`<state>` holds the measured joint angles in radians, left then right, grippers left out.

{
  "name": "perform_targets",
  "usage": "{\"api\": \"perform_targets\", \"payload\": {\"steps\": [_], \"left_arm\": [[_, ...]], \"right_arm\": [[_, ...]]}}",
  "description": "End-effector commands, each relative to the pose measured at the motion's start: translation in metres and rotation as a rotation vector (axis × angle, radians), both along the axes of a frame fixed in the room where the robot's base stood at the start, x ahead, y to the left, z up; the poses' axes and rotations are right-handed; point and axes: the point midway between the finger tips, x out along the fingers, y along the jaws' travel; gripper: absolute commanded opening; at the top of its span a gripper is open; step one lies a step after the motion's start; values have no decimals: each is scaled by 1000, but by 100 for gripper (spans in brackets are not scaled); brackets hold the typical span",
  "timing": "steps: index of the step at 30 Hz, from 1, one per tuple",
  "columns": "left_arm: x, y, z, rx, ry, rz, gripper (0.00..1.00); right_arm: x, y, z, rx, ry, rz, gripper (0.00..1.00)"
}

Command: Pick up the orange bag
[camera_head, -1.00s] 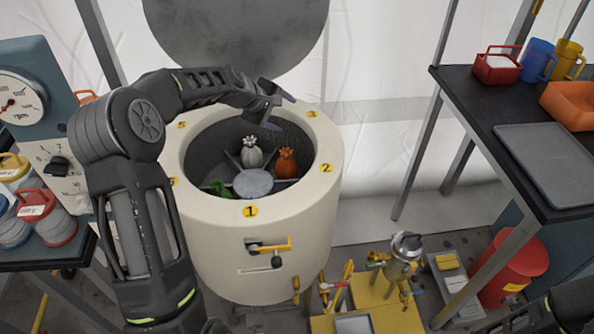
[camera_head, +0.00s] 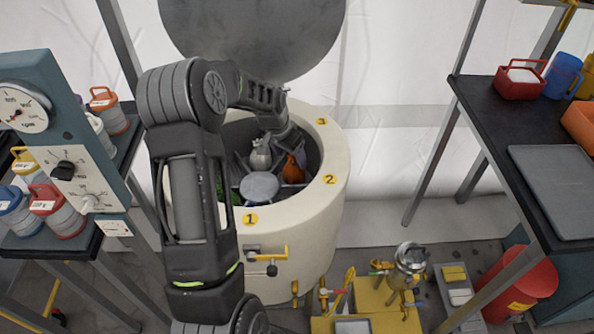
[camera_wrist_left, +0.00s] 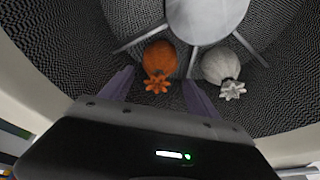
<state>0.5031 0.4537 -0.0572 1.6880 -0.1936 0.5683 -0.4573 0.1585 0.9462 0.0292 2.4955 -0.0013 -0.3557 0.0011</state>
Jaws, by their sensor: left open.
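The orange bag (camera_head: 292,171) sits in a compartment of the round drum (camera_head: 290,238), partly covered by my left gripper in the head view. In the left wrist view the orange bag (camera_wrist_left: 158,62), with its frilled top towards me, lies just ahead of the gap between the two purple fingers. My left gripper (camera_wrist_left: 160,88) is open and empty, reaching down into the drum. In the head view the left gripper (camera_head: 296,148) is above the orange bag, its fingers mostly hidden. My right gripper is not in view.
A white bag (camera_head: 260,154) sits in the neighbouring compartment, beside the divider. A green bag (camera_head: 222,182) is partly hidden behind my left arm. A grey hub disc (camera_head: 259,186) is at the drum's centre. The drum's raised lid (camera_head: 255,35) stands behind.

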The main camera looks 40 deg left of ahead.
Motion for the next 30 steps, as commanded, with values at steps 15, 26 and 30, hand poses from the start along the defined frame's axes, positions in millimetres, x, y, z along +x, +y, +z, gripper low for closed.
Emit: {"api": "perform_targets", "payload": {"steps": [15,26,30], "left_arm": [[8,0,-25,-2,-1,3,70],[16,-3,-46,-4,3,2,70],[23,-3,-66,-3,2,2,70]], "right_arm": [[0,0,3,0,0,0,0],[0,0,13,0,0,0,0],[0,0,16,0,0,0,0]]}}
